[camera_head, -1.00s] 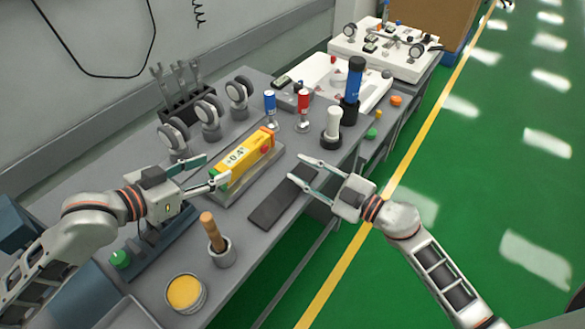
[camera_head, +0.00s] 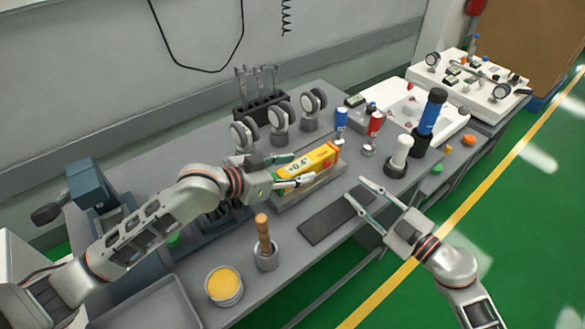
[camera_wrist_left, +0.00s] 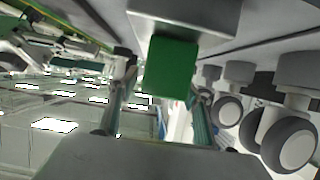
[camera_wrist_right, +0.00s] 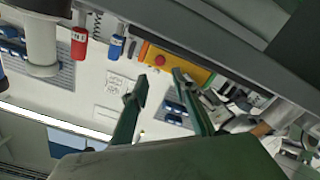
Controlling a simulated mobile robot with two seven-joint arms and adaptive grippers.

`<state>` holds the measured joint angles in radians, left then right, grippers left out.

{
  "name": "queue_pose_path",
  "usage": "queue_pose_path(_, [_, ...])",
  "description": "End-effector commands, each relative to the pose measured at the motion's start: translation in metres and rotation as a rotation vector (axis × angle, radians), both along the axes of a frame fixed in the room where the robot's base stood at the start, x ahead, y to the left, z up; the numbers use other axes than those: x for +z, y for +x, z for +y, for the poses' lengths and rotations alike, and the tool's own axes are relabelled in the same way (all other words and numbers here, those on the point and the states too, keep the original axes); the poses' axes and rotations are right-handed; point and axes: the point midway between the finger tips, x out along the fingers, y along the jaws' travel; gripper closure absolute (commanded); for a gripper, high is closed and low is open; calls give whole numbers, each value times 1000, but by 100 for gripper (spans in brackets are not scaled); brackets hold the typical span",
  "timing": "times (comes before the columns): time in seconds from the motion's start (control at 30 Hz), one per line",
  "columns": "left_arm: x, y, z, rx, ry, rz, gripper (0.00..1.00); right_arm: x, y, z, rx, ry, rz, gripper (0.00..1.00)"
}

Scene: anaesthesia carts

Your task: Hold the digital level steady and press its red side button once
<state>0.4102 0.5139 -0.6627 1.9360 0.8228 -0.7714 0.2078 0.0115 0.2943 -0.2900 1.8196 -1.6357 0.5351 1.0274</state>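The yellow digital level (camera_head: 318,160), its display reading about +0.4°, lies on a grey stand (camera_head: 310,190) on the bench. Its red button (camera_wrist_right: 160,60) shows in the right wrist view; I cannot make it out clearly in the head view. My left gripper (camera_head: 304,168) is open, its fingers along both sides of the level's left end; contact is not clear. In the left wrist view, a green block (camera_wrist_left: 173,68), apparently the level's end, sits between the spread fingers (camera_wrist_left: 160,100). My right gripper (camera_head: 356,188) is open and empty, in front of and apart from the level.
Casters (camera_head: 283,120) stand behind the level. Red (camera_head: 373,125) and blue (camera_head: 341,120) cylinders and a white bottle (camera_head: 400,152) stand to its right. A dark mat (camera_head: 325,222) lies in front, clear. A pestle in a cup (camera_head: 265,255) and a yellow-filled tin (camera_head: 223,285) stand nearer.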

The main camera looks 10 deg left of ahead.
Motion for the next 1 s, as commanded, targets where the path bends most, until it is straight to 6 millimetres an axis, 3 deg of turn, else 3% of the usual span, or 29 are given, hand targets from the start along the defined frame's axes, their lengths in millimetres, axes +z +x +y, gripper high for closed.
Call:
queue_pose_path(0.03, [0,0,0,0,0,0,62,0,0,0,0,0,0,72])
queue_pose_path(0.17, [0,0,0,0,0,0,96,0,0,0,0,0,0,72])
queue_pose_path(0.2, [0,0,0,0,0,0,100,0,0,0,0,0,0,72])
queue_pose_path(0.27, [0,0,0,0,1,1,100,0,0,0,0,0,0,77])
queue_pose_path(0.33, [0,0,0,0,1,1,100,0,0,0,0,0,0,96])
queue_pose_path(0.37, [0,0,0,0,1,1,100,0,0,0,0,0,0,100])
queue_pose_path(1.0, [-1,0,0,0,0,1,100,0,0,0,0,0,0,100])
